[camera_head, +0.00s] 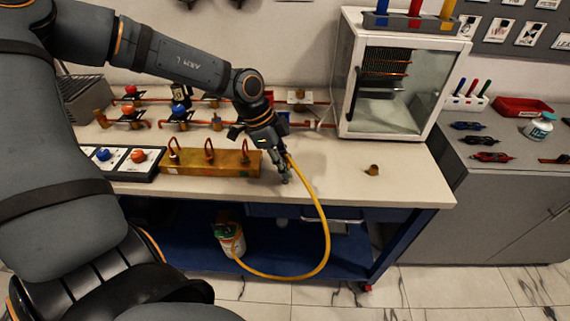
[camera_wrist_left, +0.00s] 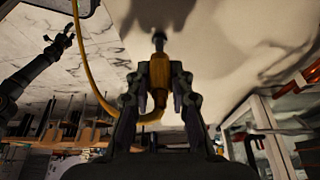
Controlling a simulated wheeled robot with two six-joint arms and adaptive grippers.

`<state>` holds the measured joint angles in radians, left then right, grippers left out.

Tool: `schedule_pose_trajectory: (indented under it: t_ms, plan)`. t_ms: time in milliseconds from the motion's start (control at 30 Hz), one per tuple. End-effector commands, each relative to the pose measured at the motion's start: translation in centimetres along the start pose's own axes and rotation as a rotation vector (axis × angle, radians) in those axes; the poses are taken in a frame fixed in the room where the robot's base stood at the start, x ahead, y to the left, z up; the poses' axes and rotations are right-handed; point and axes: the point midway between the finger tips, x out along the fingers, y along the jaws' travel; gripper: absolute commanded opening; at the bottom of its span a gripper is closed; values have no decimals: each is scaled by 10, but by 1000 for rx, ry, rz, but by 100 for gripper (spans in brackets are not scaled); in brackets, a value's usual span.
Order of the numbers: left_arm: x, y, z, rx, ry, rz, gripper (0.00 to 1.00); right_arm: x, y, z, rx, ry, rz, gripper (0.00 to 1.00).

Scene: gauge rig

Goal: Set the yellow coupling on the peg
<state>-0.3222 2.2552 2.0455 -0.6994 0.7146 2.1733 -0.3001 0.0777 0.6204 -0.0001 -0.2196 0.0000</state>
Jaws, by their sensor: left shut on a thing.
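My left gripper (camera_head: 284,176) is shut on the yellow coupling, above the front part of the bench top. In the left wrist view the yellow coupling (camera_wrist_left: 159,72) sits between the two fingers (camera_wrist_left: 160,92), with a grey metal tip at its far end. A yellow hose (camera_head: 326,225) runs from it and hangs in a loop over the bench's front edge. A small brass stub (camera_head: 372,170), possibly the peg, stands on the bench to the right, apart from the gripper. Another dark arm, probably my right one, shows in the wrist view with its small gripper (camera_wrist_left: 62,40); its jaws are unclear.
A brass block (camera_head: 212,170) with hooked pipes stands left of the gripper. A white glass-fronted cabinet (camera_head: 345,75) stands behind the stub. The bench top (camera_head: 420,185) is clear around the stub. A canister (camera_head: 230,240) is on the blue lower shelf at the hose's other end.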

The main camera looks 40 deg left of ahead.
Motion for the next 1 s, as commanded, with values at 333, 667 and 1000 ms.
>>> schedule_pose_trajectory:
  t_ms: [333,667,1000]
  plan:
    - [0,0,0,0,1,0,0,1,0,0,0,0,0,63]
    - [-1,0,0,0,0,0,0,4,0,0,0,0,0,63]
    - [5,0,2,0,0,0,0,11,2,1,-1,0,3,63]
